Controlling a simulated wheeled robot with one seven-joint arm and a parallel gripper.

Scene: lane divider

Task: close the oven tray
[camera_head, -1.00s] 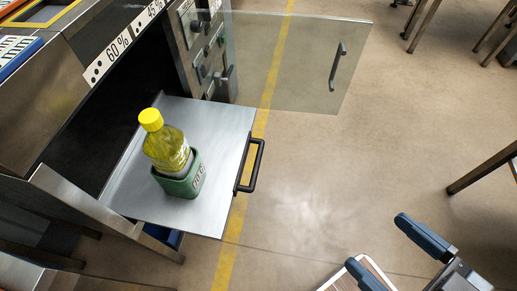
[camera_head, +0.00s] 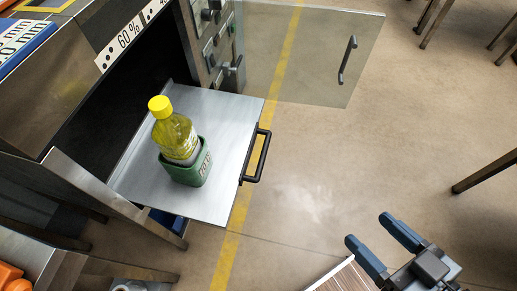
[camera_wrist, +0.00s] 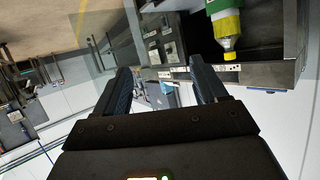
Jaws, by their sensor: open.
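The oven tray (camera_head: 233,127) is a flat metal plate pulled out of the dark oven opening (camera_head: 110,105), with a black bar handle (camera_head: 262,157) on its outer edge. A yellow-capped bottle (camera_head: 175,136) stands upright in a green holder (camera_head: 187,172) on the tray. My gripper (camera_head: 384,241) is open and empty at the lower right in the head view, apart from the tray handle. In the wrist view my gripper (camera_wrist: 163,88) shows its two fingers spread with nothing between them. The bottle (camera_wrist: 228,28) also shows at the top right there.
The glass oven door (camera_head: 305,55) stands swung open beyond the tray, with its own handle (camera_head: 347,60). A panel with knobs (camera_head: 218,45) is beside the opening. Clear floor (camera_head: 310,185) lies between the tray and my gripper. Table legs stand at the right.

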